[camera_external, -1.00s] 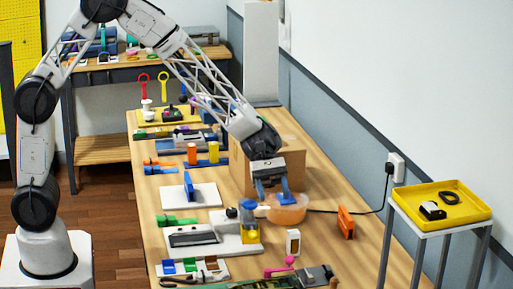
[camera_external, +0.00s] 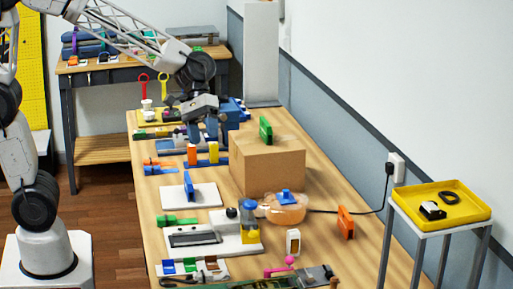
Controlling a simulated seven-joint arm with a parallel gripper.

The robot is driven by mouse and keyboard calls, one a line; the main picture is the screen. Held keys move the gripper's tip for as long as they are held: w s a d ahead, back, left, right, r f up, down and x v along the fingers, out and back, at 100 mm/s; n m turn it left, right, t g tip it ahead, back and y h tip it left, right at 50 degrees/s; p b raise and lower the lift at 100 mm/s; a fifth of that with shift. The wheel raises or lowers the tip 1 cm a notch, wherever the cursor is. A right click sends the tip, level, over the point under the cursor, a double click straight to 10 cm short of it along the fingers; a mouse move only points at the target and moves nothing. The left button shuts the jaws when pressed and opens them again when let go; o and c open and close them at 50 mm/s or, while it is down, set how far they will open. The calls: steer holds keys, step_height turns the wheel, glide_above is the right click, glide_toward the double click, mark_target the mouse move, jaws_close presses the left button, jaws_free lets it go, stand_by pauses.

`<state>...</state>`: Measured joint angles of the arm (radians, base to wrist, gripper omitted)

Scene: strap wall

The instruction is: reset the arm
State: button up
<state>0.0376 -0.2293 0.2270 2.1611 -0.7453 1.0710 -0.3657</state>
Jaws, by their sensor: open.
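My gripper (camera_external: 196,135) hangs pointing down over the back part of the workbench (camera_external: 345,265), near the blue and grey items there. It is open, and I see nothing held in it. Its fingertips are small and dark in this view and partly blend with the things behind. My arm reaches in from the upper left, and its top is cut off by the picture edge.
A cardboard box (camera_external: 267,165) with a green clip-like piece (camera_external: 265,130) on top stands right of my gripper. An orange bowl (camera_external: 287,210) with a blue piece (camera_external: 286,197) sits before it. A yellow tray (camera_external: 450,190) stands right.

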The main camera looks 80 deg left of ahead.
steer(key=s+a+r+m+t+y, duration=0.2)
steer(key=s+a+r+m, duration=0.15)
steer(key=s, duration=0.45)
steer(key=s+a+r+m+t+y, duration=0.25)
steer(key=s+a, duration=0.25)
steer(key=s, duration=0.3)
steer(key=s+a+r+m+t+y, duration=0.1)
steer(key=s+a+r+m+y, duration=0.2)
steer(key=s, duration=0.5)
step_height(320, 180, down, 9)
steer(key=w+g, duration=0.1)
steer(key=g, duration=0.2)
steer(key=shift+w+a+f, duration=0.2)
steer(key=shift+a, duration=0.1)
stand_by(0.5)
